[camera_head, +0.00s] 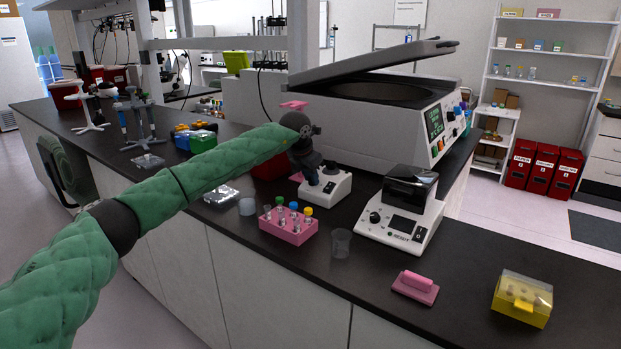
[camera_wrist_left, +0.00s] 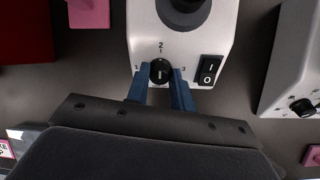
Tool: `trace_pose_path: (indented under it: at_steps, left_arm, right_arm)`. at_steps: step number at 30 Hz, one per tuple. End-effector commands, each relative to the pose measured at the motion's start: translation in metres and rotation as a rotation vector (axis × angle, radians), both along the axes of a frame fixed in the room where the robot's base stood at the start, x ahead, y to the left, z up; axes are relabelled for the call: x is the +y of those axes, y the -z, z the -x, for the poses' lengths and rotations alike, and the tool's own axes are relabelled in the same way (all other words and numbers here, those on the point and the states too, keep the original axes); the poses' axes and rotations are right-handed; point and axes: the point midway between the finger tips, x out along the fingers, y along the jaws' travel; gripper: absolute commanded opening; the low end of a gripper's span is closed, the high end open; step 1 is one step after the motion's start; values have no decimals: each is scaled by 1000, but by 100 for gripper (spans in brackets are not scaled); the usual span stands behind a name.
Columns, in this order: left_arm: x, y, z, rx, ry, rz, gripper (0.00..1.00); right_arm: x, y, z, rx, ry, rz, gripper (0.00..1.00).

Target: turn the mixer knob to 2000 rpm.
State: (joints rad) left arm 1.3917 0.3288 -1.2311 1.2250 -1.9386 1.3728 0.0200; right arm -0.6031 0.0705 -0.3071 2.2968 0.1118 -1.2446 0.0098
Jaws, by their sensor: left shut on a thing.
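The mixer (camera_head: 338,188) is a small white device on the dark bench, partly hidden behind my left arm and wrist in the head view. In the left wrist view its white housing (camera_wrist_left: 148,38) carries a black round knob (camera_wrist_left: 160,68) with the marks 1, 2 and 3 around it. The pale line on the knob looks roughly vertical, toward the 2. My left gripper (camera_wrist_left: 160,83) has its blue fingers on both sides of the knob and is shut on it. My right gripper is not in view.
A rocker switch (camera_wrist_left: 208,70) sits right of the knob. A pink tube rack (camera_head: 287,228), a clear cup (camera_head: 341,243) and a white device with a dark lid (camera_head: 402,222) stand nearby. A large open-lidded centrifuge (camera_head: 370,108) stands behind.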

Motion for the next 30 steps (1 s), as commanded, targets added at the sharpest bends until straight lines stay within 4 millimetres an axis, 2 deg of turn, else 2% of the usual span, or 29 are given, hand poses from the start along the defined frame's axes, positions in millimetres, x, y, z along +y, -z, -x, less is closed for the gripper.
trace_pose_path:
  at_steps: [6,7,10,19,23,26,27,30]
  left_arm:
    - [1,-1,0,0,-1,0,0]
    - [1,-1,0,0,-1,0,25]
    - [1,0,0,0,-2,0,45]
    - [1,-1,0,0,-1,0,45]
    - [3,-9,3,0,-2,1,45]
    - [6,-21,8,-1,-1,0,45]
    - [8,-27,9,-2,-2,1,45]
    - [11,-41,15,-2,-2,0,45]
  right_arm:
    - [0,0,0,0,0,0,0]
    - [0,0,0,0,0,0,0]
    - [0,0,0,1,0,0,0]
    - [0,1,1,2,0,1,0]
    - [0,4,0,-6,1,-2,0]
    - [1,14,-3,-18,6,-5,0]
    - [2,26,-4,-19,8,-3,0]
    - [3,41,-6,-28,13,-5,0]
